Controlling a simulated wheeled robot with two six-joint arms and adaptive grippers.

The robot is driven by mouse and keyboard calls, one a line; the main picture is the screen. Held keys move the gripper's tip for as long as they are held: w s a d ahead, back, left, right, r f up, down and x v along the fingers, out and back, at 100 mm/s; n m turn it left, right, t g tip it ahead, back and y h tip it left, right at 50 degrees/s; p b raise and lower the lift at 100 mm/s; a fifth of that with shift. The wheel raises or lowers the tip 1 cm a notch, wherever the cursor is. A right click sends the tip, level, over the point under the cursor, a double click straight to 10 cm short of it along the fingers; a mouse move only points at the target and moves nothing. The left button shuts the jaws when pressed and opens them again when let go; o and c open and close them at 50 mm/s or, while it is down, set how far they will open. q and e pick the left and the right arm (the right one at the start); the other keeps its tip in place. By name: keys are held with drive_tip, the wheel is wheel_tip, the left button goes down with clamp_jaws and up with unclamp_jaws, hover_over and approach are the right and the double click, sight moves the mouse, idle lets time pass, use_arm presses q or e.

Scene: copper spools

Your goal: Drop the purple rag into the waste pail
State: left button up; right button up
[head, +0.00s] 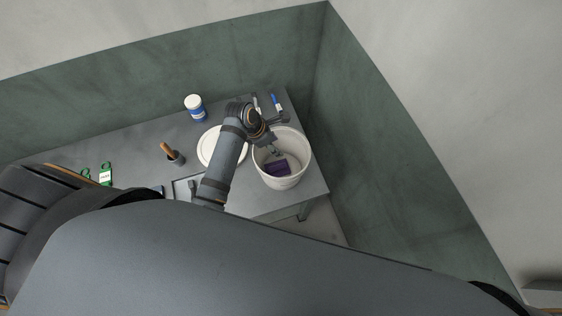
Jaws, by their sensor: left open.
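The white waste pail (306,158) stands at the right end of the grey table. The purple rag (278,168) lies inside the pail, low against its inner wall. My left gripper (273,151) is over the pail's mouth, open and apart from the rag as far as I can see. The fingers are small and partly dark in this view. My right gripper is not in view.
A white round plate (209,146) lies left of the pail, partly behind my left arm. Walls close the back and right.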

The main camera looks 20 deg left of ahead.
use_arm(q)
drive_tip(key=v, duration=1.2)
drive_tip(key=shift+f, duration=0.1)
